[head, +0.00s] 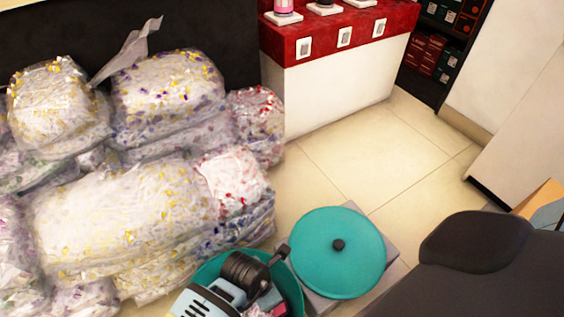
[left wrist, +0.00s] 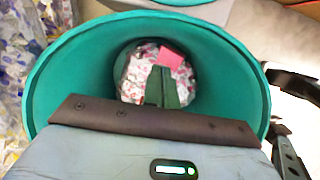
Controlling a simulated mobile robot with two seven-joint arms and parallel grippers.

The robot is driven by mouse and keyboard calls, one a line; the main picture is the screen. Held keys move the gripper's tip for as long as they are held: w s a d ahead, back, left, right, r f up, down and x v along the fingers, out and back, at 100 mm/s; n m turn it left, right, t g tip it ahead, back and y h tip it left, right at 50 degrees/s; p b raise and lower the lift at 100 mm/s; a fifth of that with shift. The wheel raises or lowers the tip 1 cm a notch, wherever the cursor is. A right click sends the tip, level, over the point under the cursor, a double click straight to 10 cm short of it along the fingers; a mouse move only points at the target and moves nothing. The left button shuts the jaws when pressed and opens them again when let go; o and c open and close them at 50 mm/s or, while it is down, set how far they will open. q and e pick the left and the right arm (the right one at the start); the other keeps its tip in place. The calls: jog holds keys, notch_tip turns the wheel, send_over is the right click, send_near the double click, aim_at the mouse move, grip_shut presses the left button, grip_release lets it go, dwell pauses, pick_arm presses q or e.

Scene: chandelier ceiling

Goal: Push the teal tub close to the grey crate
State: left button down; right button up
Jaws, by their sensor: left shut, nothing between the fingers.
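The teal tub (head: 212,268) stands at the bottom of the head view, partly covered by my left arm. Its open round inside also fills much of the left wrist view (left wrist: 70,85). My left gripper (left wrist: 162,72) reaches down into the tub with its fingers together and empty. A pink piece (left wrist: 171,57) and red-and-white patterned stuff (left wrist: 132,88) lie at the tub's bottom. The grey crate (head: 393,252) is right of the tub, mostly hidden under a round teal lid (head: 325,240) with a black knob. The tub's rim looks very near the crate; I cannot tell whether they touch. My right gripper is not in view.
Plastic bags full of coloured bits (head: 125,215) are piled along the left, close to the tub. A red-topped white counter (head: 335,95) stands behind. Tiled floor (head: 365,165) is clear between the counter and the crate.

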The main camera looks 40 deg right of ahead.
pick_arm(q)
jog(key=p+v, duration=0.5)
jog(key=v, duration=0.5)
jog(key=shift+a, duration=0.3)
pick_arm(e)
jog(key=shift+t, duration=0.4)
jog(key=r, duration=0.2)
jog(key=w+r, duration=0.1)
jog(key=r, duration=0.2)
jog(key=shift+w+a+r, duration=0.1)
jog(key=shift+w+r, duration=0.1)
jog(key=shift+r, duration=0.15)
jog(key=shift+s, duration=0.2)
